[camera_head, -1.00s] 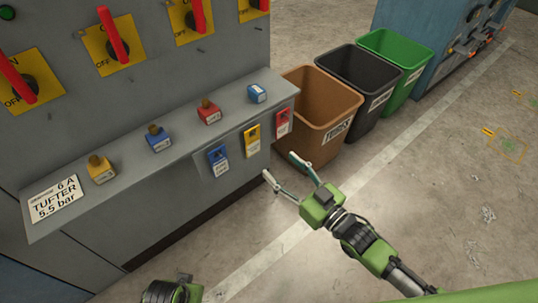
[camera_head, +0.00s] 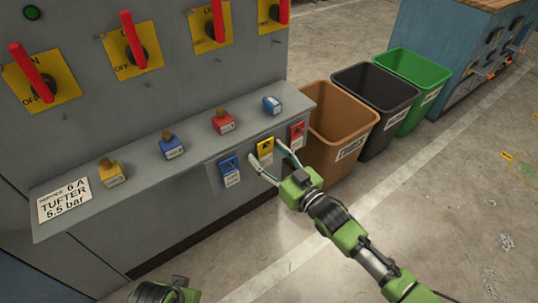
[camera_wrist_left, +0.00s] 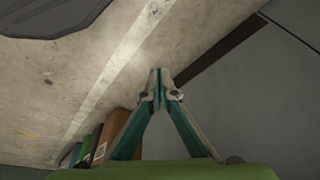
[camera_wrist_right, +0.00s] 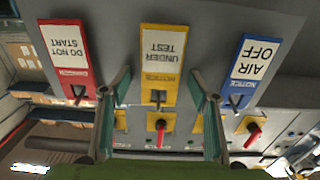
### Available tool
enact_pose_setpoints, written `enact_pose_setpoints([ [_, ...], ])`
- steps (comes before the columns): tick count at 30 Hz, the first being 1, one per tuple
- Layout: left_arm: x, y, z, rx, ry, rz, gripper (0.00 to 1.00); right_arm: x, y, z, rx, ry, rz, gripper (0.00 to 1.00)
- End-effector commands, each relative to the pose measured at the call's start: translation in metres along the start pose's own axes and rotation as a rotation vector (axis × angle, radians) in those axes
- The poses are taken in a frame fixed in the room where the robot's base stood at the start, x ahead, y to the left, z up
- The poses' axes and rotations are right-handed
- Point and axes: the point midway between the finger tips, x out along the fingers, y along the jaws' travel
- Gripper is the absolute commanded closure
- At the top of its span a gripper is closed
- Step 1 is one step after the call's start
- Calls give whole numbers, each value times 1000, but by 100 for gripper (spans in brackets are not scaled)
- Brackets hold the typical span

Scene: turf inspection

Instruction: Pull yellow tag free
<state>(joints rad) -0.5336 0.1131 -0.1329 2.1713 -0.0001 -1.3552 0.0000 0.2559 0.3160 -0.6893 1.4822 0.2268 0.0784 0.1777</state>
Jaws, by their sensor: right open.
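The yellow tag (camera_head: 265,147) hangs on the front of the grey cabinet's ledge, between the blue tag (camera_head: 230,170) and the red tag (camera_head: 297,135). In the right wrist view the yellow tag (camera_wrist_right: 160,62) reads "UNDER TEST" upside down. My right gripper (camera_head: 266,152) is open, with one fingertip on each side of the yellow tag's lower part. In the right wrist view its fingers (camera_wrist_right: 159,84) stand apart, with gaps beside the tag. My left gripper (camera_wrist_left: 159,78) is shut and empty, low over the floor beside the cabinet.
Blue "AIR OFF" (camera_wrist_right: 254,60) and red "DO NOT START" (camera_wrist_right: 65,50) tags flank closely. Coloured padlock-like blocks, including a red one (camera_head: 223,122), sit on the ledge (camera_head: 195,150). A brown bin (camera_head: 345,120) stands right of the cabinet. The floor (camera_head: 440,220) in front is clear.

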Motion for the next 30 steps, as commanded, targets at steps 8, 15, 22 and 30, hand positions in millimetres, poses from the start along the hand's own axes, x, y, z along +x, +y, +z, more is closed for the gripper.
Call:
enact_pose_setpoints([
  [8, 0, 0, 0, 0, 0, 0, 100, 0, 0, 0, 0, 0, 0, 85],
  [15, 0, 0, 0, 0, 0, 0, 100, 0, 0, 0, 0, 0, 0, 87],
  [22, 1, 0, -1, 0, 4, 0, 100, 0, 0, -2, 0, 0, 0, 87],
  [30, 12, 0, 3, 1, -8, 1, 100, 0, 0, -4, 0, 0, 0, 87],
])
